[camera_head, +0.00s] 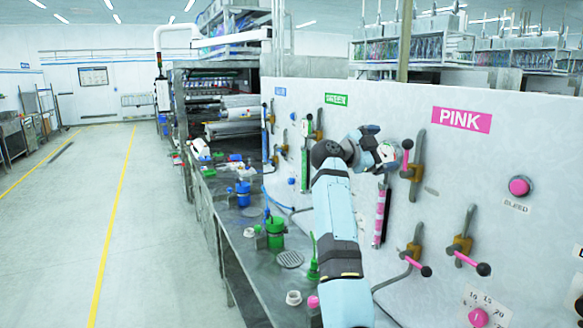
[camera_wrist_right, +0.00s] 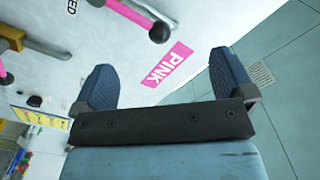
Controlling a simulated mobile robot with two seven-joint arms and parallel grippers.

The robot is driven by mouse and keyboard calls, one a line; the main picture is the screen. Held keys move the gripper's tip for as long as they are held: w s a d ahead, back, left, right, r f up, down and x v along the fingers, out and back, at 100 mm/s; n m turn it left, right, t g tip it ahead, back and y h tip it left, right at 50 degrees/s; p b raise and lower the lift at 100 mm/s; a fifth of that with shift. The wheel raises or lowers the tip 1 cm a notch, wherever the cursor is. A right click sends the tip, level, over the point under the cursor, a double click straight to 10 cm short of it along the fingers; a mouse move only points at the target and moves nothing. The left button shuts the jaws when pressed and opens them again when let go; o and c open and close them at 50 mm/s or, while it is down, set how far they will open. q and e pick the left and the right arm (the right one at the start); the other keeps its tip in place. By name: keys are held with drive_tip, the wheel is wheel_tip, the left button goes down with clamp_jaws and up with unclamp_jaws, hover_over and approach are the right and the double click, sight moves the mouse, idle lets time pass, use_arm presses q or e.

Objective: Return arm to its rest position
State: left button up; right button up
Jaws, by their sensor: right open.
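My right arm reaches up from the bottom of the head view, and my right gripper (camera_head: 380,150) is in front of the white panel (camera_head: 300,95), left of the PINK label (camera_head: 462,120). In the right wrist view the right gripper (camera_wrist_right: 160,65) has its two blue fingers wide apart, with nothing between them. The PINK label (camera_wrist_right: 168,65) shows beyond the gap. A lever with a pink-and-black knob (camera_head: 408,144) is just right of the gripper in the head view; I cannot tell whether they touch. My left gripper is in neither view.
More levers (camera_head: 463,240) and a pink BLEED button (camera_head: 519,187) stick out of the panel on the right. A metal bench (camera_head: 225,215) runs along the panel, with a green container (camera_head: 275,232) and a blue one (camera_head: 243,193). The floor (camera_head: 60,230) on the left is clear.

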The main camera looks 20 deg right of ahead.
drive_tip(key=s+a+f+n+t+y, duration=0.45)
drive_tip(key=a+f+n+t, duration=0.3)
drive_tip(key=f, duration=0.45)
drive_tip(key=s+a+f+n+t+y, duration=0.3)
drive_tip(key=a+f+n+t+y, duration=0.3)
drive_tip(key=f+n, duration=0.4)
drive_tip(key=s+a+f+n+t+y, duration=0.4)
drive_tip(key=a+f+n+t+y, duration=0.25)
drive_tip(key=f, duration=0.65)
drive_tip(key=s+a+f+n+g+y, duration=0.1)
drive_tip(key=s+a+f+g, duration=0.2)
drive_tip(key=s+f, duration=0.4)
drive_tip(key=s+a+f+n+g+y, duration=0.1)
drive_tip(key=s+a+f+n+g, duration=0.1)
drive_tip(key=s+f, duration=0.6)
drive_tip(key=s+a+f+n+g+y, duration=0.1)
drive_tip(key=s+a+f+g, duration=0.3)
drive_tip(key=s, duration=0.9)
wheel_tip(320, 180, down, 3)
drive_tip(key=shift+f+g+y, duration=0.15)
drive_tip(key=shift+g+y, duration=0.25)
drive_tip(key=shift+g, duration=0.5)
drive_tip(key=shift+a, duration=0.1)
drive_tip(key=shift+c, duration=0.5)
